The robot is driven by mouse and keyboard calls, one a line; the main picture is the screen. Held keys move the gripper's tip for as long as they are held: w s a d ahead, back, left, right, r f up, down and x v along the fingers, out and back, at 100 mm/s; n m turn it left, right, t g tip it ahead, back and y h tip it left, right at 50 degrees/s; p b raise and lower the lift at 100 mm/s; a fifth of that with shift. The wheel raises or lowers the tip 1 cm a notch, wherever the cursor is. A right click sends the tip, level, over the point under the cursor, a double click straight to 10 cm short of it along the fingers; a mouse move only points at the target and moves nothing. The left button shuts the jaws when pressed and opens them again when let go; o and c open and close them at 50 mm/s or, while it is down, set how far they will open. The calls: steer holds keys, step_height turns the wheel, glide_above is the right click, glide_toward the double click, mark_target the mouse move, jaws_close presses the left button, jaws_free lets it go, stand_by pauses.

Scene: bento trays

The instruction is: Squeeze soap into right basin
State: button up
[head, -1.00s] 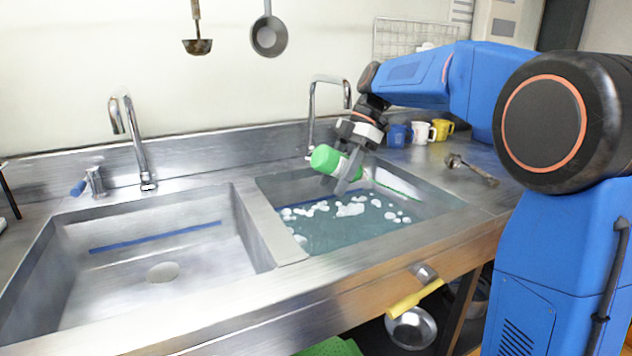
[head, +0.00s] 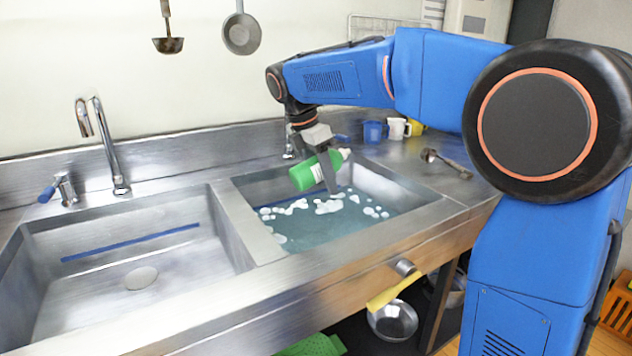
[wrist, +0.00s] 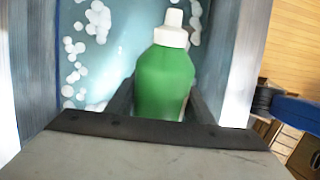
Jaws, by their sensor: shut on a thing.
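A green soap bottle (head: 304,176) with a white cap is held tilted over the right basin (head: 405,180). My gripper (head: 330,180) is shut on the bottle's body. In the wrist view the bottle (wrist: 163,82) lies between the dark fingers, its white nozzle pointing away from my gripper over the water. The right basin holds bluish water with several patches of white foam (head: 328,205). No stream of soap can be made out.
The empty left basin (head: 215,235) lies beyond a metal divider. Its faucet (head: 112,150) stands behind it. A blue mug (head: 373,131), a white mug (head: 396,129) and a ladle (head: 445,161) sit on the counter to the right. A yellow cloth (head: 397,292) hangs at the front edge.

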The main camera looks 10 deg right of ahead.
steer(key=d+h, duration=0.2)
steer(key=w+d+t+h, duration=0.1)
steer(key=shift+r, duration=0.35)
steer(key=w+d+r+t+h, duration=0.1)
steer(key=d+r+h, duration=0.2)
steer(key=r+h, duration=0.2)
steer(key=w+d+r+t+h, duration=0.1)
steer(key=d+r+t+h, duration=0.1)
steer(key=r+h, duration=0.4)
steer(key=shift+d+r+m, duration=0.3)
steer(key=shift+d+r, duration=0.4)
steer(key=shift+d, duration=0.05)
